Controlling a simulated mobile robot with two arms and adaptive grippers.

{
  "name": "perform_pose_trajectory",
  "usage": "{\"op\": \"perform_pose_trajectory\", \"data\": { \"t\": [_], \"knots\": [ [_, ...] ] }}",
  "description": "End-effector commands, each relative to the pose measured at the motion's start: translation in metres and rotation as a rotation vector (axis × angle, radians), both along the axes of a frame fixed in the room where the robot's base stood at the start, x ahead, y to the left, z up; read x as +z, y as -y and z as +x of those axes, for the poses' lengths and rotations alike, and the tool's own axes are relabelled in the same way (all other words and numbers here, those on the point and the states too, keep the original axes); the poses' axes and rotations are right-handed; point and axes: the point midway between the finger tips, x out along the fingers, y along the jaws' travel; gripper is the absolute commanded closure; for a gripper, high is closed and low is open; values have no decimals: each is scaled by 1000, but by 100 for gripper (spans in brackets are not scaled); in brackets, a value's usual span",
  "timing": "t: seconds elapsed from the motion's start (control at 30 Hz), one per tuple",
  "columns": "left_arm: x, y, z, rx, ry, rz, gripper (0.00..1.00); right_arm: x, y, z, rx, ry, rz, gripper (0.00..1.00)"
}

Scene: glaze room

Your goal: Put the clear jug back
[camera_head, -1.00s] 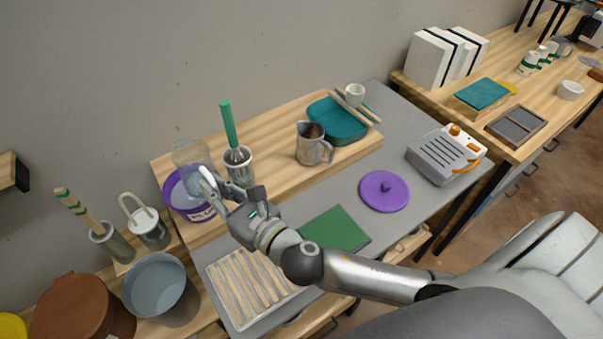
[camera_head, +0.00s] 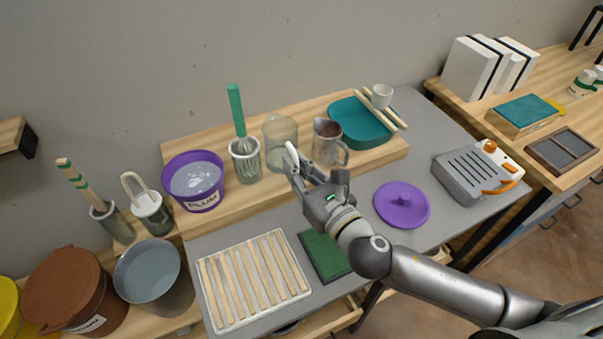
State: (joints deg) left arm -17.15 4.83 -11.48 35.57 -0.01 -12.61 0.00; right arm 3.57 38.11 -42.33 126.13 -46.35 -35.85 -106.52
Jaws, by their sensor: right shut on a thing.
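The clear jug (camera_head: 280,136) is a see-through, slightly greenish vessel at the wooden riser, between the whisk holder and the metal pitcher. My right gripper (camera_head: 292,160) is shut on the jug at its near right side. The gripper's fingers hide part of that side. I cannot tell whether the jug's base touches the riser. My left gripper is not in view.
The whisk holder (camera_head: 245,162) stands close left of the jug and the metal pitcher (camera_head: 327,142) close right. The purple PLUM bucket (camera_head: 196,182) is further left. The wooden riser (camera_head: 395,148) has a teal tray (camera_head: 362,124). A purple lid (camera_head: 402,205) lies on the grey table.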

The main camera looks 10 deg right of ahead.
Motion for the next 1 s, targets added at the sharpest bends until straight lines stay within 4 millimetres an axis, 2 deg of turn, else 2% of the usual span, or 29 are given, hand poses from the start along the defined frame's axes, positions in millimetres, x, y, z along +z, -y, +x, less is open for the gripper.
{"op": "perform_pose_trajectory", "data": {
  "t": [0.07, 0.13, 0.3, 0.53, 0.6, 0.77, 1.0],
  "knots": [
    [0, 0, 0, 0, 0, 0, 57, -8, 8, 18, -3, 1, -1, 100],
    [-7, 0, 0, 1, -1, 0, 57, -26, 11, 27, -3, -2, 2, 100],
    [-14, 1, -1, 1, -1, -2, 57, -49, 19, 45, -1, 0, 2, 100],
    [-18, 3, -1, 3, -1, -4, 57, -62, 23, 56, -1, 2, 2, 100],
    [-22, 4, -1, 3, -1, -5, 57, -70, 25, 61, -1, -1, 2, 100],
    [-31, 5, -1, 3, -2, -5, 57, -94, 25, 59, -1, -1, 4, 100],
    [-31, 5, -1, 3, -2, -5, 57, -96, 25, 60, 1, 2, 2, 100]
  ]
}}
